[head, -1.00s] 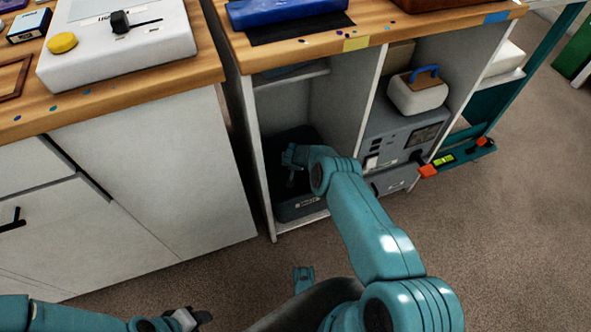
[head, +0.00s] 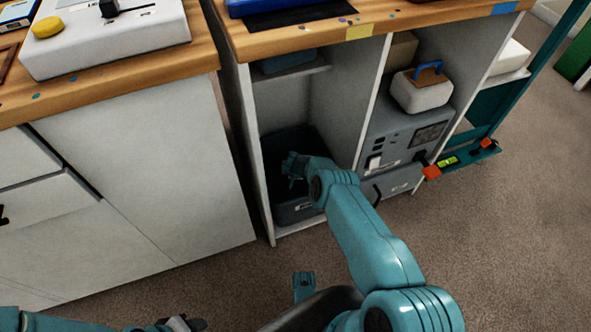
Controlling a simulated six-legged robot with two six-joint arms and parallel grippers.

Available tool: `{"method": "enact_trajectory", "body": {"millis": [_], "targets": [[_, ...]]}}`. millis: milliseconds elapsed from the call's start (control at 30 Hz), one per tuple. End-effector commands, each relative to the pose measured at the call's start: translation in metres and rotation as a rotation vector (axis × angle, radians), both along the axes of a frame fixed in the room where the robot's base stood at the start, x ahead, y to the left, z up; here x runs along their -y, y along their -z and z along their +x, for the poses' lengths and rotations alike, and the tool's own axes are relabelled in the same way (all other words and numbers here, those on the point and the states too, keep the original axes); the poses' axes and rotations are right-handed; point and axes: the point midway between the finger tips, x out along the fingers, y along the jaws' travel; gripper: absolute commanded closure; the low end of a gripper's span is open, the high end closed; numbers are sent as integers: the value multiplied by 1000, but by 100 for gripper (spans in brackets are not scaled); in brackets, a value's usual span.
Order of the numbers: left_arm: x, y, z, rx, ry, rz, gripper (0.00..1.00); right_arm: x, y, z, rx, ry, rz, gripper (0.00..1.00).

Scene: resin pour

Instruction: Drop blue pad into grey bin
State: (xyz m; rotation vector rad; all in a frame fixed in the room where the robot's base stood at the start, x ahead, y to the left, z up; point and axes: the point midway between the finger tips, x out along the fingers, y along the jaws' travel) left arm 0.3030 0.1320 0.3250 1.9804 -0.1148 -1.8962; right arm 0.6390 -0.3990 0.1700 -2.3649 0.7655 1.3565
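The dark grey bin (head: 297,212) stands on the floor of the open left compartment of the cabinet. My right arm reaches into this compartment. My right gripper (head: 292,168) is over the bin's opening and seems to be within its rim. Its fingers are small and dark against the bin, so I cannot tell whether they are open or hold anything. I cannot make out a blue pad in the bin or at the gripper; the arm hides part of the bin. My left gripper (head: 182,324) is low at the bottom edge, partly cut off, away from the cabinet.
A blue-grey item (head: 288,61) lies on the shelf above the bin. A blue case (head: 275,6) rests on a black mat on the wooden top. The cabinet divider (head: 367,100) bounds the compartment on the right. A grey machine (head: 400,140) stands beyond it. Carpet is clear at right.

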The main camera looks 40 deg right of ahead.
Motion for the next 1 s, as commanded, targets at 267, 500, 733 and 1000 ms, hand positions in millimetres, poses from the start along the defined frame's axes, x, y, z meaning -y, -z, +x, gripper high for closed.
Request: {"method": "enact_trajectory", "body": {"millis": [267, 500, 733, 1000], "targets": [[0, 0, 0, 0, 0, 0, 57, 0, 0, 0, 0, 0, 0, 11], [3, -22, -3, -5, 11, -2, 57, -1, -22, -1, -1, 0, 1, 11], [12, -67, -12, -21, 47, -9, 57, -10, -51, -14, -3, -2, 1, 11], [12, -121, -13, -22, 51, -9, 57, -20, -81, -28, -2, -2, 0, 11]]}}
